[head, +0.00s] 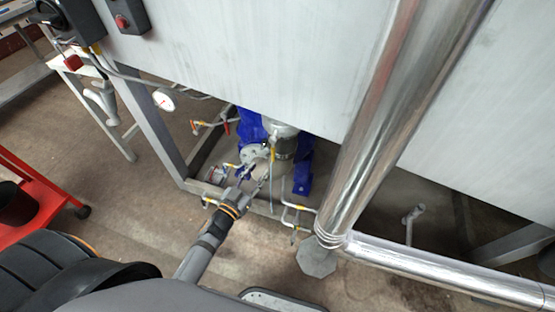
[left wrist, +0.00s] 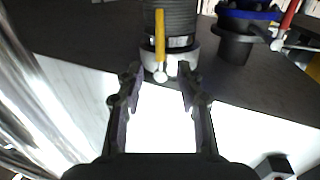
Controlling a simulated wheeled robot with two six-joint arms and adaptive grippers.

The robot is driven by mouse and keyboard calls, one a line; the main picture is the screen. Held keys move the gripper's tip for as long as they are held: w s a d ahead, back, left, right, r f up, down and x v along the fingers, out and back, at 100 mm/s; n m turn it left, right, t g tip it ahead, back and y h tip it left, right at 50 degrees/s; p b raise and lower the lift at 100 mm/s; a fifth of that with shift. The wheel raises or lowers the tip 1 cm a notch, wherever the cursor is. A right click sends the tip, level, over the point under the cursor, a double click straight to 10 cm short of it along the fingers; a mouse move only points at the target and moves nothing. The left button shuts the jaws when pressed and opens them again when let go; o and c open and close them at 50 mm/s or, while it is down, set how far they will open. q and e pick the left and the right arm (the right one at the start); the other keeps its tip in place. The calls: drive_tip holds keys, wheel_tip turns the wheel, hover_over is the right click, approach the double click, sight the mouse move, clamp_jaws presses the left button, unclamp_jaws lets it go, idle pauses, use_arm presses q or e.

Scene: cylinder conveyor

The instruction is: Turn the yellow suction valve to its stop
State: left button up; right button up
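The yellow suction valve handle (left wrist: 160,33) stands upright in the left wrist view, in front of a dark ribbed pipe, with a pale round knob (left wrist: 160,76) below it. In the head view the yellow handle (head: 273,154) is small, beside the blue pump. My left gripper (head: 256,180) reaches toward it from the front. In the left wrist view its two fingers (left wrist: 159,76) are spread to either side of the knob, with the handle just beyond the tips. I see no contact. My right gripper is not in view.
A blue pump (head: 250,127) stands under the large grey tank (head: 260,50). A red-handled valve (head: 227,128) and a gauge (head: 164,99) are left of it. A shiny thick pipe (head: 385,110) blocks the right. A red cart (head: 40,205) stands at the left. Floor is open between.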

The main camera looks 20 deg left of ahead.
sight(272, 153)
use_arm(q)
drive_tip(key=x, duration=1)
drive_tip(key=shift+w+d, duration=0.1)
drive_tip(key=shift+w, duration=0.15)
clamp_jaws()
